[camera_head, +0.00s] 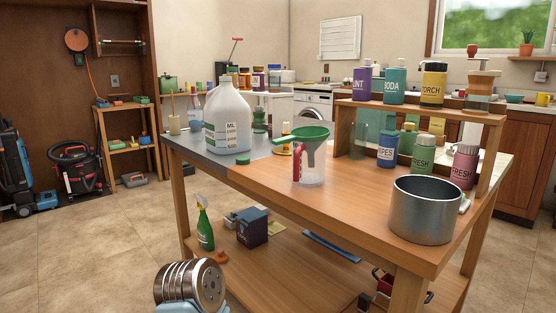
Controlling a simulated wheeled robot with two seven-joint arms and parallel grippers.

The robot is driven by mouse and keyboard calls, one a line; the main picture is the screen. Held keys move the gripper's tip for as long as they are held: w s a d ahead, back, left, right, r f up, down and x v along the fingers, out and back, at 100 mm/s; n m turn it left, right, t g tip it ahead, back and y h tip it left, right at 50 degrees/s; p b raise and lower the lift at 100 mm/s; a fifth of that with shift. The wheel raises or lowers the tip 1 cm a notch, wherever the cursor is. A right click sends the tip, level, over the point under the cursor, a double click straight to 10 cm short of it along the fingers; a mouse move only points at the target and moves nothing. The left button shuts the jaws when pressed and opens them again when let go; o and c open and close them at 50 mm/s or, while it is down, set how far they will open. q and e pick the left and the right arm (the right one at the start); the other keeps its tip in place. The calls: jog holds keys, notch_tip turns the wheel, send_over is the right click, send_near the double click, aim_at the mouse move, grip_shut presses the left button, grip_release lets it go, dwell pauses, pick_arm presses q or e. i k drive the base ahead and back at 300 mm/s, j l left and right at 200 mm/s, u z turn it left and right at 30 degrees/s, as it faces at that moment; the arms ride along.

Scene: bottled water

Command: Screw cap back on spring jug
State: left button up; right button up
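The large white translucent jug (229,122) with a printed label stands upright on the grey left part of the workbench (350,205). Its handle side faces right and its narrow neck points up; I see no green cap on it. A small green cap (242,160) lies on the benchtop just in front of the jug, close to the front edge and apart from it. Neither of my grippers shows in the head view, so I cannot see their state.
A green funnel (305,133) sits over a clear pitcher (311,170) right of the cap. A metal pot (424,208) stands at the right front. Several bottles line a raised shelf (420,108). Bare wood lies between pitcher and pot. A spray bottle (204,229) stands on the lower shelf.

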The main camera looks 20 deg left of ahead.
aim_at(227, 115)
jog(key=j+z, duration=1.05)
jog(key=k+j, duration=0.15)
jog(key=j, duration=0.2)
jog(key=k+j+z, duration=0.15)
jog(key=j, duration=0.25)
jog(key=k+j, duration=0.1)
jog(key=j, duration=0.25)
jog(key=k+j+z, duration=0.1)
jog(key=j, duration=0.25)
jog(key=k+j+z, duration=0.1)
jog(key=k+j, duration=0.15)
jog(key=j, duration=0.1)
